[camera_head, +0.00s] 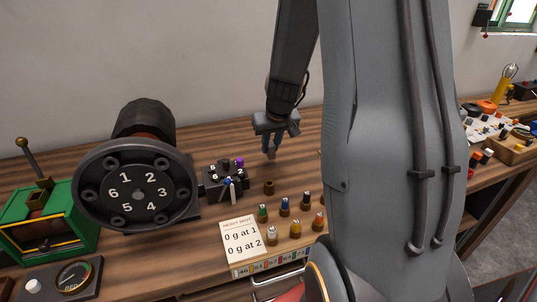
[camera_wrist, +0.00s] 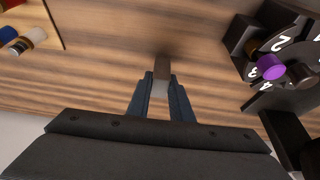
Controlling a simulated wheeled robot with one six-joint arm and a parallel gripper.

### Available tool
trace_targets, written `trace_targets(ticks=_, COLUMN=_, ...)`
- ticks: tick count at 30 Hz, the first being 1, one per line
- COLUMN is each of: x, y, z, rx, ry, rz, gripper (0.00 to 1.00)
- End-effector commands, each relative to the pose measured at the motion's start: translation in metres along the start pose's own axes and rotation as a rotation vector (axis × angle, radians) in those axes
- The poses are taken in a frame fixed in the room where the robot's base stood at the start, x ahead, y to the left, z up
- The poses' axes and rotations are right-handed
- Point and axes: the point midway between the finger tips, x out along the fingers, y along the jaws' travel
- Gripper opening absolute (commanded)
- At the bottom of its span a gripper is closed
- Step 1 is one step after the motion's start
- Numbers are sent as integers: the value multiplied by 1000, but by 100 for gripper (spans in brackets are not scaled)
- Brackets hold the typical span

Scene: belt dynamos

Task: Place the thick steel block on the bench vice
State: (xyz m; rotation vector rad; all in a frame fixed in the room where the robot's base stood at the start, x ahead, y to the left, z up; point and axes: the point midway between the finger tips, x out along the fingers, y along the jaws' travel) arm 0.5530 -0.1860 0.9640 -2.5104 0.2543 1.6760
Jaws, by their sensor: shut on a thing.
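My gripper (camera_head: 270,150) points down above the wooden bench, right of the black holder with a purple knob. In the wrist view, my gripper (camera_wrist: 161,88) has its two fingers closed on a small grey-brown block (camera_wrist: 162,68). The block sticks out past the fingertips. It looks like the steel block, but its full shape is hidden. In the head view the block is too small to tell between the fingers. I cannot clearly pick out the bench vice in either view.
The black holder (camera_head: 211,184) stands beside a large numbered drum (camera_head: 139,192). A small brown piece (camera_head: 269,187) is on the bench below my gripper. A card (camera_head: 241,240) and several coloured pegs are nearer. A green box (camera_head: 50,215) is at left. My arm hides the bench's right part.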

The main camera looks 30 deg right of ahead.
Motion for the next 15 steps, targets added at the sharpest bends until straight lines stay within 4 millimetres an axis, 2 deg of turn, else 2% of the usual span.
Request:
trace_targets(ticks=6, x=29, y=-1, z=12, rx=0, ry=-2, rz=0, gripper=0)
trace_targets(ticks=15, x=32, y=-1, z=13, rx=-2, ry=0, rz=0, gripper=0)
